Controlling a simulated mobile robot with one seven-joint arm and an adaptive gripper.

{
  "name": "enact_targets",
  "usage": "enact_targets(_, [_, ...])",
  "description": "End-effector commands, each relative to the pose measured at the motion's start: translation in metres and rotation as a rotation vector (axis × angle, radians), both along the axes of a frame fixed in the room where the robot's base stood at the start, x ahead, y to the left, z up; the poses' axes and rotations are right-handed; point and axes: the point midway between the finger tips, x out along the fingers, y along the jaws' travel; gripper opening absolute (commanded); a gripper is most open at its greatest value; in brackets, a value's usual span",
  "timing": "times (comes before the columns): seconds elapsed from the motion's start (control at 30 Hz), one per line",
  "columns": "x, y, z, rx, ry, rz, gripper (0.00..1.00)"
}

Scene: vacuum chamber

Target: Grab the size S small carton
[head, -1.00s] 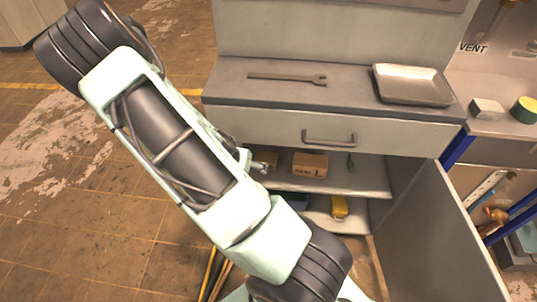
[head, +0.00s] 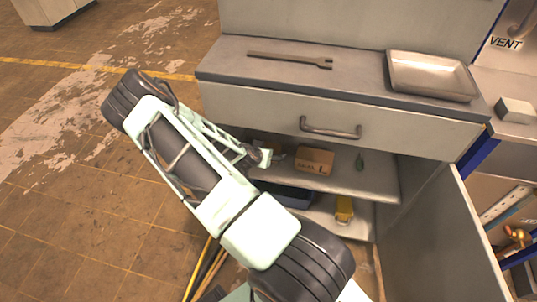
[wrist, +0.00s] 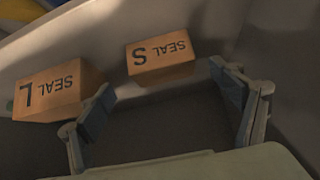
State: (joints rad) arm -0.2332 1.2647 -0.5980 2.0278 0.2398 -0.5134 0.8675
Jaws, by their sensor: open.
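The small carton, marked SEAL S (wrist: 160,57), is a brown box in the wrist view, its print upside down. It sits beyond my open gripper (wrist: 172,98), roughly between the lines of the two fingers and touching neither. A larger carton marked SEAL L (wrist: 58,92) stands to its left, close to the left finger. In the head view, my gripper (head: 263,157) is at the cabinet's upper shelf. The larger carton (head: 314,161) shows to its right there. The small carton is mostly hidden behind the gripper.
The shelf (head: 350,182) lies under a closed drawer (head: 330,128), and a green item (head: 360,161) lies right of the cartons. A cabinet door (head: 430,235) stands open at right. A yellow object (head: 344,208) and a dark blue bin (head: 290,196) are below.

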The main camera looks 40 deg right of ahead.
Motion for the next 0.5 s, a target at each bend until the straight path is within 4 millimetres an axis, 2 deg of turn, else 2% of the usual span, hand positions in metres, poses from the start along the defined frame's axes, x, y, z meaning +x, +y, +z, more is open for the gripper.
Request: enact_targets(0.5, [0.029,-0.035,-0.04,0.0,0.002,0.0,0.85])
